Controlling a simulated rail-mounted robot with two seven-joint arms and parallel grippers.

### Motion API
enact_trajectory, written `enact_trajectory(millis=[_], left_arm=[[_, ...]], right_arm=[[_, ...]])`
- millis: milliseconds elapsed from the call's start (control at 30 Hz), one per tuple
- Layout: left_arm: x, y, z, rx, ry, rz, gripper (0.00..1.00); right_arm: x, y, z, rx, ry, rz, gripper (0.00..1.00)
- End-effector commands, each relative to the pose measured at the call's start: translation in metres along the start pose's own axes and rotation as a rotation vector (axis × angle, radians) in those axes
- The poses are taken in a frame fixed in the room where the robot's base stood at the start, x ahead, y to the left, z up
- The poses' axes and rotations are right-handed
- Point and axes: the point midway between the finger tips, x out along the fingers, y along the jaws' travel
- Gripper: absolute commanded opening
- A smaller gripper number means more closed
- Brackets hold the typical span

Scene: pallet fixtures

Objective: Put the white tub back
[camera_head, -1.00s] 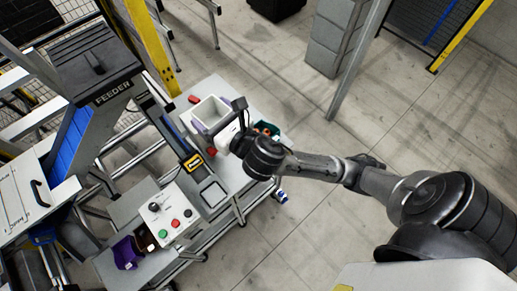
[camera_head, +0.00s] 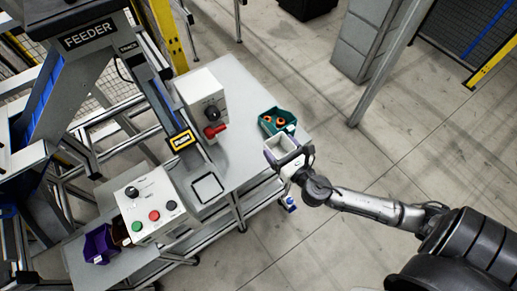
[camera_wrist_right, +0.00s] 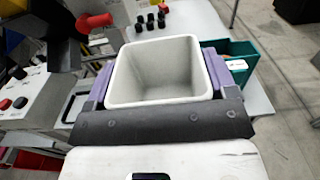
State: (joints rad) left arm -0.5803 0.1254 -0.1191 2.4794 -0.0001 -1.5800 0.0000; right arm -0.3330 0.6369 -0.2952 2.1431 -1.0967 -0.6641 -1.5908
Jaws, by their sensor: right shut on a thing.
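The white tub (camera_head: 281,146) is held upright in my right gripper (camera_head: 286,160) at the right front edge of the grey bench, just in front of a teal bin. In the right wrist view the white tub (camera_wrist_right: 155,72) is open at the top and looks empty. The purple-padded fingers of my right gripper (camera_wrist_right: 157,82) press on its two sides. Its underside is hidden, so I cannot tell whether it touches the bench. A dark-outlined square (camera_head: 207,188) on the bench near the feeder is empty. My left gripper is not in view.
The teal bin (camera_head: 277,121) holds orange and dark parts. A white box with a red handle (camera_head: 203,105) stands at the back. A button panel (camera_head: 151,207) and purple bin (camera_head: 101,243) are at the left.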

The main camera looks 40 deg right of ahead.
Motion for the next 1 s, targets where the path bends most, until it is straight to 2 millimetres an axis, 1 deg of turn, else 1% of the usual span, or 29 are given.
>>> enact_trajectory(millis=[33,300,400,500,600,767,1000], left_arm=[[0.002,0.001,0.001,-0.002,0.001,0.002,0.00],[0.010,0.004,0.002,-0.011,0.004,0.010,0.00],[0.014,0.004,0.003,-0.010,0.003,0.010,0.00],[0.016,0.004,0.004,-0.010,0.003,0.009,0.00],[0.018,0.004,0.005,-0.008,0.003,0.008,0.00],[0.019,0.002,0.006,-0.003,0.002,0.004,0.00],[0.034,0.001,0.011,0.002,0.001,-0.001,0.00]], right_arm=[[0.009,0.000,-0.006,-0.001,-0.002,-0.001,0.55],[0.064,0.002,-0.040,0.001,-0.001,0.000,0.55],[0.082,0.003,-0.050,0.000,-0.002,-0.001,0.55],[0.094,0.003,-0.058,0.000,-0.001,-0.001,0.55],[0.103,0.004,-0.063,0.001,-0.001,0.000,0.55],[0.108,0.004,-0.067,-0.001,0.000,0.001,0.55],[0.107,0.004,-0.097,0.000,0.001,-0.001,0.55]])
